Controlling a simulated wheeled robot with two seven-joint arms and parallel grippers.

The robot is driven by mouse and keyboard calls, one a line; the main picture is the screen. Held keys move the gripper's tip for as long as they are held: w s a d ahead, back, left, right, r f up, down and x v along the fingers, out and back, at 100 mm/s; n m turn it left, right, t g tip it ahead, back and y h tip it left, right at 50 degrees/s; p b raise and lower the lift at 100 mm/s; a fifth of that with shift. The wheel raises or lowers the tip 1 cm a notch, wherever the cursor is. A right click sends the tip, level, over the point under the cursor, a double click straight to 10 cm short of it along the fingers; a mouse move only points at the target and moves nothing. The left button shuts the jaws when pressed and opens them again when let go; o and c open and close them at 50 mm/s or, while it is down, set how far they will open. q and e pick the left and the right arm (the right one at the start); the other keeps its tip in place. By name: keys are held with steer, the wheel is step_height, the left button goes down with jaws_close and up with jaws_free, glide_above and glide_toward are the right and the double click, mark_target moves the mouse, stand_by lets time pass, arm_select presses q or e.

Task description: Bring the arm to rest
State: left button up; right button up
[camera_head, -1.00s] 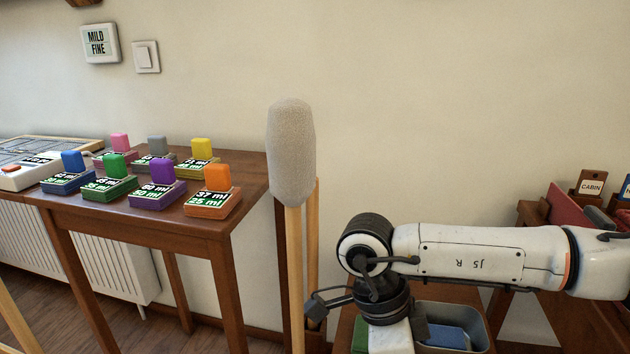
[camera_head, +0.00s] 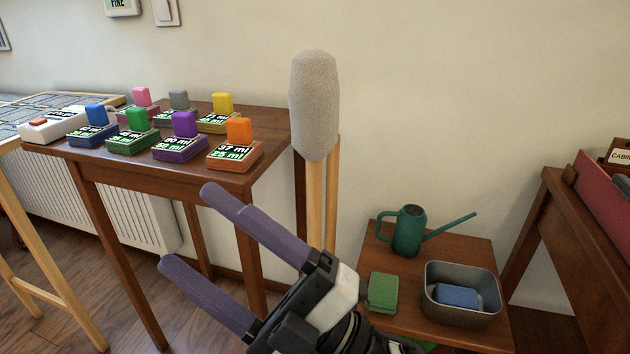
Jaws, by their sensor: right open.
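My right gripper (camera_head: 192,228) comes in from the bottom middle, its two purple-grey fingers spread apart and pointing up and to the left. Nothing is between the fingers. They are in front of the brown wooden table (camera_head: 190,180) in the picture; I cannot tell how far from it. Part of the wrist shows at the bottom edge, and the rest of that arm is out of view. My left gripper does not show.
Several coloured blocks on labelled bases, such as the orange one (camera_head: 236,155), stand on the table. A padded grey head on a pole (camera_head: 314,105) rises behind my gripper. A low table (camera_head: 470,250) at right holds a green watering can (camera_head: 408,232), a green block (camera_head: 383,292) and a grey bin (camera_head: 465,310).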

steer(key=w+d+f+m+t+h, duration=0.8)
steer(key=m+t+h, duration=0.1)
steer(key=m, duration=0.5)
steer(key=d+f+m+g+h, duration=0.1)
steer(key=d+f+m+h, duration=0.5)
steer(key=f, duration=0.5)
steer(key=s+d+f+m+g+h, duration=0.25)
steer(key=s+d+f+g, duration=0.2)
steer(key=s+f, duration=0.4)
steer(key=s+d+f+m+g+h, duration=0.1)
steer(key=s+d+f+m+g, duration=0.35)
steer(key=f, duration=0.65)
arm_select(q)
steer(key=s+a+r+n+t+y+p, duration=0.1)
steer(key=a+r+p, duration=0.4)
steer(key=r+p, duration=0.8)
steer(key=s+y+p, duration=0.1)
steer(key=p, duration=0.9)
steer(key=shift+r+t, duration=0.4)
arm_select(e)
steer(key=s+d+r+t+h, duration=0.1)
steer(key=d+r, duration=0.1)
steer(key=r, duration=0.5)
steer(key=s+d+r+t+h, duration=0.1)
steer(key=s+d+r, duration=0.1)
steer(key=r, duration=0.5)
steer(key=shift+d+r+n+t, duration=0.15)
steer(key=shift+d+n+t, duration=0.15)
steer(key=shift+d, duration=0.5)
